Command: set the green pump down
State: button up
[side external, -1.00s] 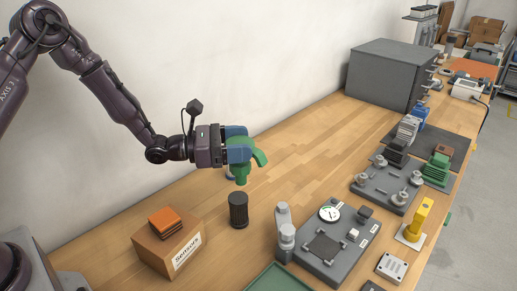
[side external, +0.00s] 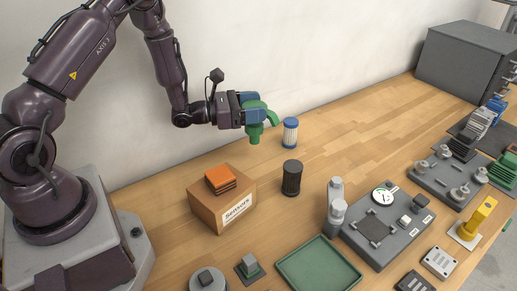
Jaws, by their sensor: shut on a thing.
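The green pump (side external: 256,132) is in my gripper (side external: 258,110), clamped between its blue fingers. The pump has a spout-like part curving down to the right and a narrower lower end pointing down. It appears to hang above the wooden bench (side external: 340,120), apart from it, left of a blue-and-white cylinder and behind an orange-topped box. The fingers hide part of the pump's body.
The blue-and-white cylinder (side external: 290,133) and a black ribbed cylinder (side external: 292,178) stand nearby. A cardboard box (side external: 209,207) carries orange plates (side external: 220,179). A green tray (side external: 318,265) and grey fixture (side external: 352,235) lie in front.

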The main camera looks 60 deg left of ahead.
aim_at(254, 129)
notch_tip(254, 129, down, 7)
jog(key=shift+r, duration=0.2)
jog(key=shift+f, duration=0.15)
jog(key=o, duration=1.2)
jog(key=shift+c, duration=0.2)
